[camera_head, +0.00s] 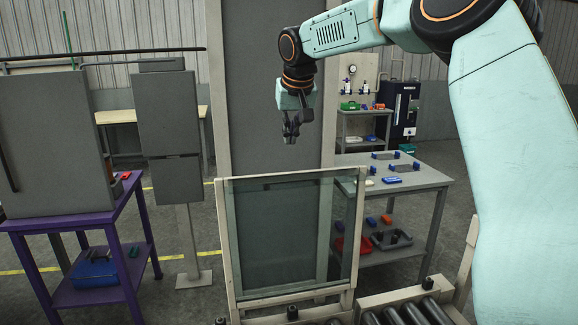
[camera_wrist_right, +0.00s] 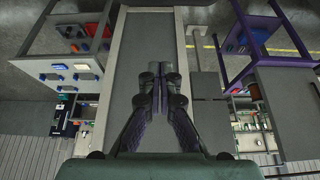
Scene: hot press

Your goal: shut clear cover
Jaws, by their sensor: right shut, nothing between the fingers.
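The clear cover (camera_head: 288,235) is a glass-like panel in a pale frame, standing upright in the lower middle of the head view. A grey surface shows through it. My right gripper (camera_head: 291,137) is above the cover's top edge in that view, pointing down, shut and empty. In the right wrist view, the fingers of my right gripper (camera_wrist_right: 160,78) are together with nothing between them. I cannot make out the cover clearly in the wrist view. My left gripper is not in view.
A purple table (camera_head: 130,232) with grey panels stands at left. A grey table (camera_head: 425,178) with blue and other small parts stands behind the cover at right. Dark rollers (camera_head: 405,312) lie at the lower right. A tall grey column (camera_head: 265,90) rises behind the cover.

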